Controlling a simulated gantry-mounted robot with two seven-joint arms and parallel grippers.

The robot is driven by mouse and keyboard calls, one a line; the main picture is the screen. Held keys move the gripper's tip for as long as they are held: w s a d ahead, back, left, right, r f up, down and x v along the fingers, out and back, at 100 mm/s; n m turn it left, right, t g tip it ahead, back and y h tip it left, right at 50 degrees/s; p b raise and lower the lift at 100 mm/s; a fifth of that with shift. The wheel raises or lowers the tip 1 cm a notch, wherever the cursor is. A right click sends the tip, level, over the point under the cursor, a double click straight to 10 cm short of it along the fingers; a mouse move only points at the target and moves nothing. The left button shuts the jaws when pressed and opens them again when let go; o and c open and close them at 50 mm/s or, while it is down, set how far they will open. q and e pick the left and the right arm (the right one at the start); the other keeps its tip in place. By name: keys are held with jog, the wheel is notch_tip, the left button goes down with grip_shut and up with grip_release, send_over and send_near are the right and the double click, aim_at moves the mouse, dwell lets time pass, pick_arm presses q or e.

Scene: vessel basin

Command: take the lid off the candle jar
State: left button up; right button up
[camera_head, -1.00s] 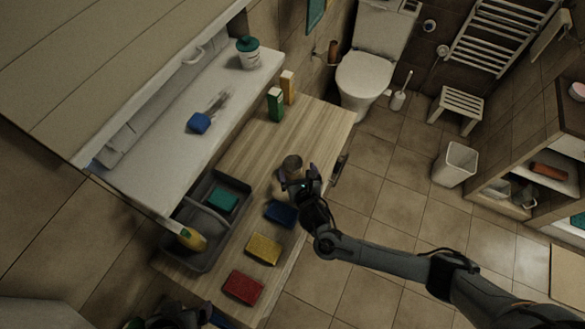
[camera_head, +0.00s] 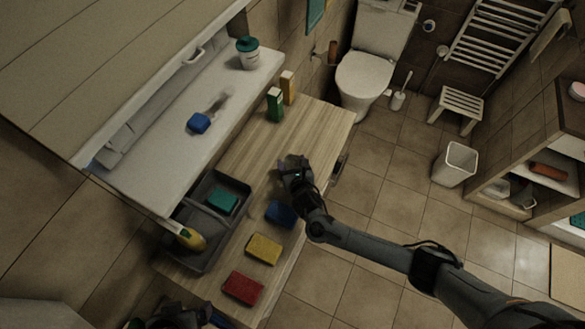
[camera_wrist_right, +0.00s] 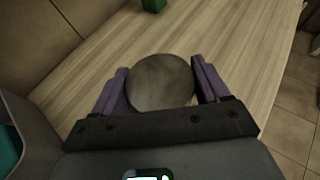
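The candle jar is seen from above in the right wrist view, where its round grey-brown lid (camera_wrist_right: 160,82) fills the space between the purple fingers of my right gripper (camera_wrist_right: 162,80). The fingers stand on both sides of the lid, very close to its rim. I cannot tell whether they press on it. In the head view my right gripper (camera_head: 290,165) is over the jar on the wooden counter and hides most of it. My left gripper (camera_head: 172,318) is at the bottom edge, dark and partly cut off. Its fingers are unclear.
Blue (camera_head: 280,213), yellow (camera_head: 264,249) and red (camera_head: 243,288) sponges lie along the counter's front edge. A grey basin (camera_head: 240,186) holds a green sponge (camera_head: 222,201). The counter (camera_head: 250,145) left of the jar is clear.

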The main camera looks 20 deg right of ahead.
jog(key=c, duration=0.5)
jog(key=shift+r, duration=0.1)
jog(key=shift+r, duration=0.45)
jog(key=r, duration=0.1)
jog(key=d+r, duration=0.1)
jog(key=r, duration=0.1)
jog(key=shift+r, duration=0.25)
jog(key=d+r+b, duration=0.1)
jog(key=d+r, duration=0.5)
jog(key=d, duration=0.4)
jog(key=shift+d+r, duration=0.2)
jog(key=shift+d, duration=0.15)
